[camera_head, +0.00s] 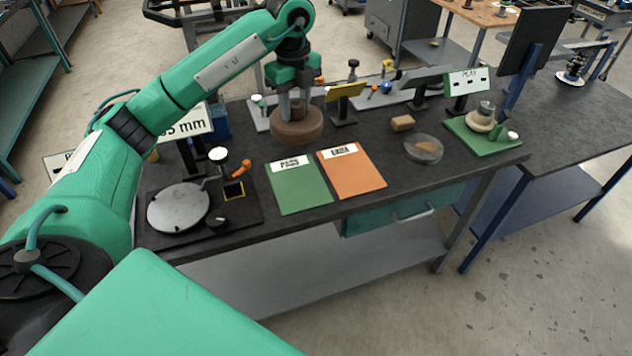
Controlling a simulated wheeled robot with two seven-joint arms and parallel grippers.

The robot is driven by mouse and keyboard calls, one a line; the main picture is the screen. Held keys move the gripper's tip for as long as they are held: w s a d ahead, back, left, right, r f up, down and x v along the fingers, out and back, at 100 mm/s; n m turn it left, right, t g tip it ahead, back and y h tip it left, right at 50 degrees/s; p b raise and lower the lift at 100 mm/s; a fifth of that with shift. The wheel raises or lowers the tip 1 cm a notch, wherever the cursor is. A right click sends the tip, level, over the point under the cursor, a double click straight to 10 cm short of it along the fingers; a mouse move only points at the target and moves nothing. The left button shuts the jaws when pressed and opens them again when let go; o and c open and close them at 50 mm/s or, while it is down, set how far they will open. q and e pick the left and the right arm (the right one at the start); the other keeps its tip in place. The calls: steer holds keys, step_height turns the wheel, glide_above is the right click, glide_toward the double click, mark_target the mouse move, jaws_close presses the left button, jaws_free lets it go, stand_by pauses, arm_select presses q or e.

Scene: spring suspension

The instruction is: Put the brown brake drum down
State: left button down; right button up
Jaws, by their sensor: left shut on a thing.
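The brown brake drum (297,127) is a thick round brown disc at the back middle of the dark workbench. My left gripper (297,108) points straight down from above, with its fingers at the drum's top centre, shut on it. The fingertips are hidden inside or behind the drum's upper part. The drum looks level; I cannot tell whether its underside touches the bench. My right gripper is not in view.
A green mat (298,188) and an orange mat (351,172) lie in front of the drum. A round metal plate (179,208) stands at the left. A clear round dish (423,150), a brown block (402,123) and a green base (484,139) with stacked parts are at the right.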

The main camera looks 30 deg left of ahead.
arm_select(q)
step_height(320, 180, down, 20)
steer(key=p, duration=0.4)
steer(key=shift+r, duration=0.1)
steer(key=c, duration=0.9)
jaws_free()
